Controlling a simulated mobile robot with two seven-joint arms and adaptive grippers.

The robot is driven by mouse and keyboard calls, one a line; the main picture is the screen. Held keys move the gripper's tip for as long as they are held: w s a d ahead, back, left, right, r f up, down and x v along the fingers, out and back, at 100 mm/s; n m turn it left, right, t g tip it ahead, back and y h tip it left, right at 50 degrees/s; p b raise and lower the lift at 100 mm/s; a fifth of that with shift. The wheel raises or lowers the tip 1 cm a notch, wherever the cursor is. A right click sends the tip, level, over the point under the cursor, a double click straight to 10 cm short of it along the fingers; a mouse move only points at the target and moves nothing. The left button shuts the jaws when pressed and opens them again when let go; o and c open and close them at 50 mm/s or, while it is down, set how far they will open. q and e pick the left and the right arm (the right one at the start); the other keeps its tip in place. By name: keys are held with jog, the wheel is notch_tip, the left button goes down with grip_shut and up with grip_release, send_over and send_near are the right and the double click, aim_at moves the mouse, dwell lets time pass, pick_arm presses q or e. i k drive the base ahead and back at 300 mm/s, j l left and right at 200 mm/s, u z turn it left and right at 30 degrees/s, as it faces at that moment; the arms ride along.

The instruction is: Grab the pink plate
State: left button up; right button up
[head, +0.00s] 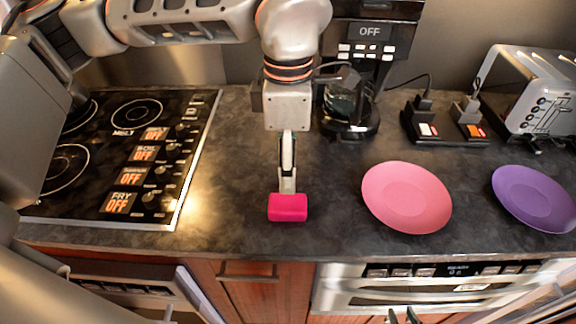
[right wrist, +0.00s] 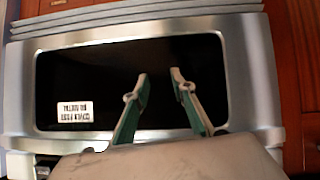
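The pink plate (head: 406,197) lies flat on the dark counter, right of centre in the head view, with nothing on it. My left gripper (head: 287,185) points down left of the plate, seen edge-on. A small deep-pink block (head: 288,207) is at its tips; I cannot tell whether it is gripped. My right gripper (head: 403,316) shows only its fingertips at the bottom edge, below the plate and in front of the counter. In the right wrist view its two fingers (right wrist: 158,76) are apart with nothing between them. The plate is not in that view.
A purple plate (head: 536,198) lies to the right. A toaster (head: 535,92), coffee maker (head: 365,50) and switch box (head: 440,127) stand behind. The stovetop (head: 130,150) is at left. The microwave drawer (head: 430,288), also in the right wrist view (right wrist: 80,75), is below the counter edge.

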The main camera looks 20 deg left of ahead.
aim_at(407, 197)
jog(key=k, duration=1)
